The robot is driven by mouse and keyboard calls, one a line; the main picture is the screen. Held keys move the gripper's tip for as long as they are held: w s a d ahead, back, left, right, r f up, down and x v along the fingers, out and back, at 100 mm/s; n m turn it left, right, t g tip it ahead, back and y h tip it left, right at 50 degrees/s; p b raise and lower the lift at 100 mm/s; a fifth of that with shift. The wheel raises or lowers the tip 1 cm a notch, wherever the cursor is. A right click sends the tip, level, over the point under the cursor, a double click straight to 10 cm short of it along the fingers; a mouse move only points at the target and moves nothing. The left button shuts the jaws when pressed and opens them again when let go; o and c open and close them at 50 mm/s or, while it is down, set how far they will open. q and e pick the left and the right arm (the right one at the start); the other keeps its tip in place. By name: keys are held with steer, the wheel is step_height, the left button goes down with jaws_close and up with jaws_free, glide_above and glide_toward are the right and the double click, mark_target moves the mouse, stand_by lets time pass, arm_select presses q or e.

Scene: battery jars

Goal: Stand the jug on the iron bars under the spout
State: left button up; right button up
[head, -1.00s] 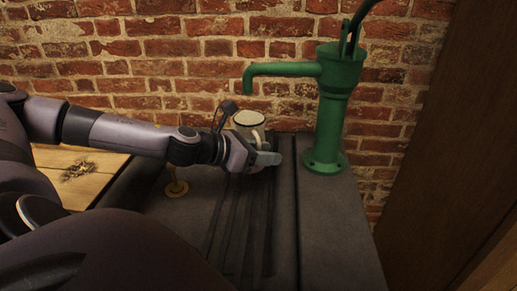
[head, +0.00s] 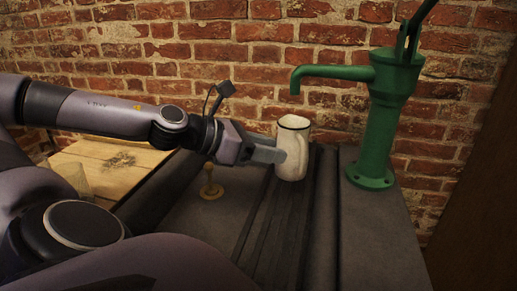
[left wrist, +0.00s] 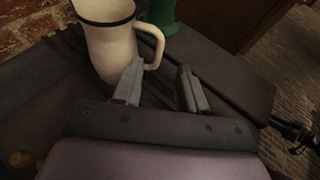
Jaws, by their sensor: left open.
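The cream jug (head: 291,150) with a dark rim stands upright on the dark iron bars (head: 268,225), below the tip of the green spout (head: 335,72). My left gripper (head: 274,152) is at the jug's left, its fingers overlapping the jug's edge in the head view. In the left wrist view, the jug (left wrist: 108,48) is at the top left with its handle to the right. There my left gripper (left wrist: 160,75) is open, with nothing between its fingers. One fingertip is close to the jug and handle; I cannot tell whether it touches. My right gripper is not in view.
The green pump (head: 384,120) stands right of the bars, on the dark worktop. A small brass-coloured peg (head: 211,186) stands left of the bars. A wooden table (head: 110,165) with a glass-like vessel lies further left. A brick wall closes the back.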

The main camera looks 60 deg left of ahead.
arm_select(q)
steer(key=shift+v, duration=1)
